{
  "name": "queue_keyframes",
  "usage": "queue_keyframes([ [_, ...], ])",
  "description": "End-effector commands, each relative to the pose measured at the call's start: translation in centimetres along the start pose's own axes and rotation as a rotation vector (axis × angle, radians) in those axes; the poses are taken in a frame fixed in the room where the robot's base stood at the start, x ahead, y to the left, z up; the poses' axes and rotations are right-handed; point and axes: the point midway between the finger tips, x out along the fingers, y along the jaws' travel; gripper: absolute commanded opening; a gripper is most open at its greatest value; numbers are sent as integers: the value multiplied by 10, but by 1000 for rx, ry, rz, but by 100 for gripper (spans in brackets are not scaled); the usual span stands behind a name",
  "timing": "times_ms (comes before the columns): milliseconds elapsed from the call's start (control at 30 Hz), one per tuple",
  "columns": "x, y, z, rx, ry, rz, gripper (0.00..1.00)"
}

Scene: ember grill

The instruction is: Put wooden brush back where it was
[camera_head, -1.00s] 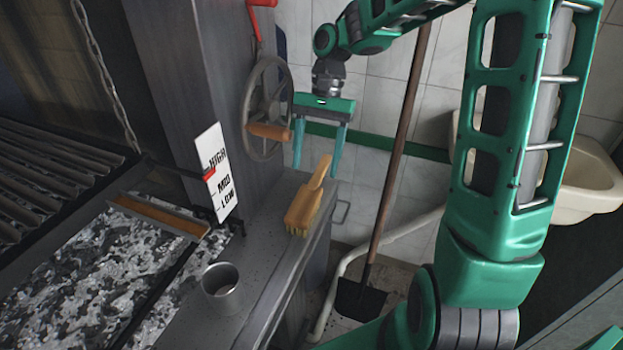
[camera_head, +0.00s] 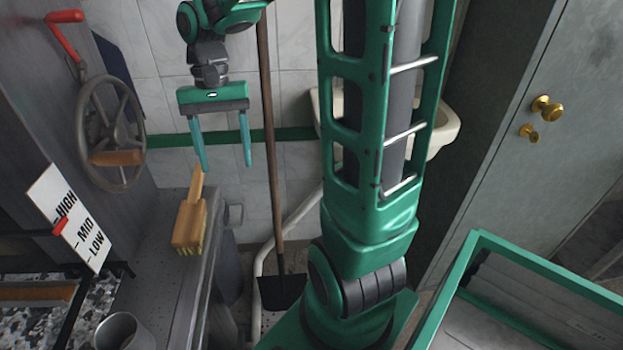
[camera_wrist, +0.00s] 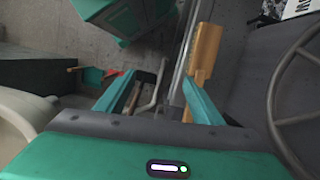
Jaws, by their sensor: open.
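The wooden brush (camera_head: 188,228) rests on the grey metal ledge beside the grill, bristles down, its handle pointing away toward the wall. My gripper (camera_head: 225,165) is open and empty, fingers pointing down, just beyond and above the handle end. In the head view the left finger's tip is close to the handle; I cannot tell whether they touch. In the wrist view the brush (camera_wrist: 206,48) lies on the right-finger side of my gripper (camera_wrist: 155,79), and that finger partly covers the handle.
A handwheel (camera_head: 108,130) with a wooden knob and a HIGH/MID/LOW sign (camera_head: 70,218) stand left of the brush. A metal cup (camera_head: 122,332) is on the near ledge. A long-handled shovel (camera_head: 282,290) leans at the wall. A green-framed container (camera_head: 470,245) is at the lower right.

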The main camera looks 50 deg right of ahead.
Motion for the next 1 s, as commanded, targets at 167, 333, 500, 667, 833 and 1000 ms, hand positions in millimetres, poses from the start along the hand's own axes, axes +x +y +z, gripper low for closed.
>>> queue_keyframes([
  [167,6,63,24,-27,96,7,61],
  [333,20,120,47,-68,167,6,61],
  [500,38,161,67,-108,206,4,61],
  [667,48,180,74,-129,218,4,61],
  [833,50,183,76,-133,220,5,61],
  [1000,50,182,76,-133,219,5,61],
])
